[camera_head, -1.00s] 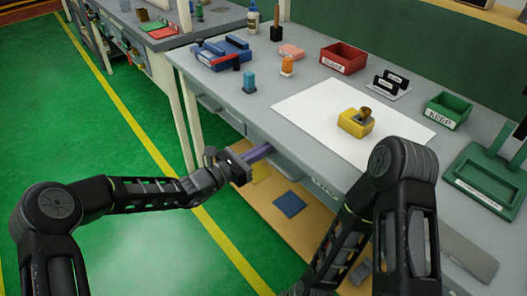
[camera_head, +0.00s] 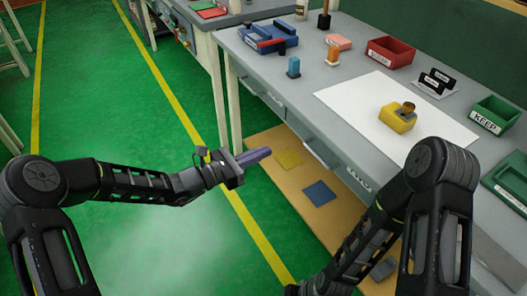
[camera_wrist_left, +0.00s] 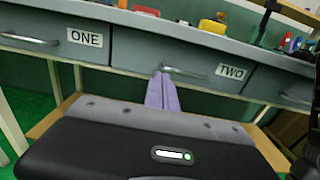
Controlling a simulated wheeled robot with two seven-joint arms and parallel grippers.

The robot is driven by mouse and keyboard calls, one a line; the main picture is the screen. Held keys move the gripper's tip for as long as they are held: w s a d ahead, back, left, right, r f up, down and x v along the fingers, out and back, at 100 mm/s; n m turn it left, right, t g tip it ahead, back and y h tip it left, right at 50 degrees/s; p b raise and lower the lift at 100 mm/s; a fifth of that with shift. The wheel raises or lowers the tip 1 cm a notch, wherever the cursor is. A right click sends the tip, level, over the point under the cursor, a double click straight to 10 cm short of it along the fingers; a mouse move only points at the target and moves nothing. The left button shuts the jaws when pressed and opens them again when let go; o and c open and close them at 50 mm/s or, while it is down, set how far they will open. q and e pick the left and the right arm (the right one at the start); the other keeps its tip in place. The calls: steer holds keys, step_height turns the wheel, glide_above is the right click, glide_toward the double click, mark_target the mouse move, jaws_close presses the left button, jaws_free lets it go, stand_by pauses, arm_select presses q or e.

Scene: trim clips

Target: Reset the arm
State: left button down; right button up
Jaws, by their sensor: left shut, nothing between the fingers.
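My left gripper (camera_head: 256,156) is in the head view, reaching in from the left. Its purple fingers are shut with nothing between them, held in the air in front of the workbench, clear of the drawers. The closed fingers also show in the left wrist view (camera_wrist_left: 162,92), in front of the drawer labelled TWO (camera_wrist_left: 205,72). My right arm (camera_head: 440,200) comes in at the lower right; its gripper is out of sight.
Drawer ONE (camera_wrist_left: 85,40) looks shut. A blue square (camera_head: 319,193) lies on the lower shelf.

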arm_select(q)
steer(key=s+a+f+m+g+y+p, duration=0.3)
steer(key=s+f+m+g+y, duration=0.65)
steer(key=s+f, duration=1.05)
steer(key=s+a+f+m+t+y+p, duration=0.1)
steer(key=s+a+m+p, duration=0.3)
steer(key=s+m, duration=0.8)
steer(key=shift+a+f+m+y, duration=0.35)
steer(key=shift+a+f+y, duration=0.1)
steer(key=shift+f, duration=0.15)
